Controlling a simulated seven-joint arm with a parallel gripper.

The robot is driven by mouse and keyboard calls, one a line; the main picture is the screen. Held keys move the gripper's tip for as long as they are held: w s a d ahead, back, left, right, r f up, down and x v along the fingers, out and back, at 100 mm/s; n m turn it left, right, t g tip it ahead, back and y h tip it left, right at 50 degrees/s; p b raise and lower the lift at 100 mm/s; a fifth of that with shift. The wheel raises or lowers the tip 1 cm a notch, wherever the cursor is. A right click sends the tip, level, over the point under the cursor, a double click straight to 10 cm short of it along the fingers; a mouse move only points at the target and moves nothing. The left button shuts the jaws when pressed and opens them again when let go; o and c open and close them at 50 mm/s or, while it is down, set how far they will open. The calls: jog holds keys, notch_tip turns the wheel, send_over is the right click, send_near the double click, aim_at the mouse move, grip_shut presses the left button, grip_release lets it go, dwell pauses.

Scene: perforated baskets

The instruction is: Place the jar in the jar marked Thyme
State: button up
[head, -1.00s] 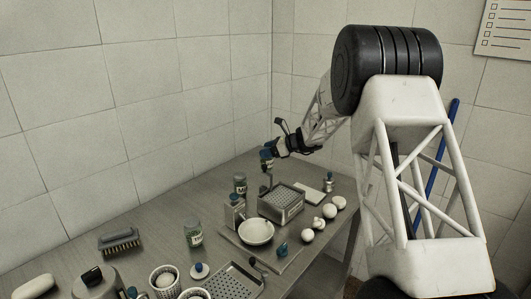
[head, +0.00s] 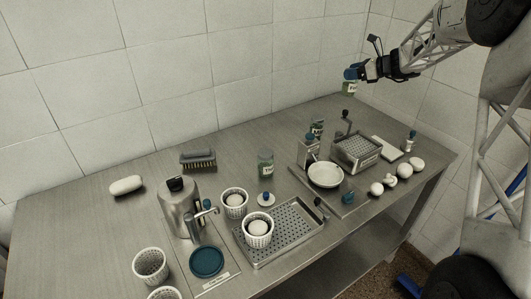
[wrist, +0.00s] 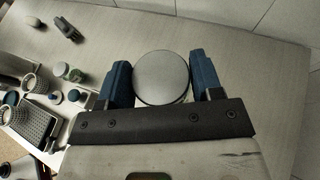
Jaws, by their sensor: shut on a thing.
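My gripper (head: 351,75) is above the back right of the table, with its blue fingers shut on a jar (head: 349,88) with a pale label. In the wrist view the jar's round grey lid (wrist: 162,78) sits between the two fingers; the lid hides the jar's body. The lettering is too small to read, so I cannot tell which is marked Thyme.
White perforated baskets (head: 149,265) stand at the front left, one (head: 234,203) further back. A perforated tray (head: 290,236), white bowl (head: 325,174), metal box with crank (head: 357,150), dispenser (head: 180,205) and brush (head: 198,158) crowd the table.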

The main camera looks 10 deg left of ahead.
jog(key=s+a+r+n+g, duration=0.1)
jog(key=s+a, duration=0.5)
jog(key=s, duration=0.4)
jog(key=s+a+r, duration=0.1)
jog(key=s+a, duration=0.5)
jog(key=s, duration=0.4)
jog(key=s+a+f+g, duration=0.1)
jog(key=s+a, duration=0.2)
jog(key=s, duration=0.8)
jog(key=s+a+f, duration=0.1)
jog(key=s+a, duration=0.3)
jog(key=s, duration=0.8)
jog(key=shift+n, duration=0.4)
jog(key=shift+w+d+f, duration=0.15)
jog(key=shift+f, duration=1.2)
jog(key=shift+w+d+f, duration=0.1)
jog(key=shift+f, duration=1.2)
jog(key=shift+w, duration=0.1)
jog(key=w+a, duration=0.3)
jog(key=w, duration=0.4)
jog(key=w+a+f, duration=0.1)
jog(key=w+a, duration=0.3)
jog(key=w, duration=0.3)
jog(key=shift+f, duration=0.25)
jog(key=shift+a, duration=0.1)
jog(key=shift+f+y, duration=0.3)
jog(key=shift+f, duration=1.45)
jog(key=shift+f, duration=0.1)
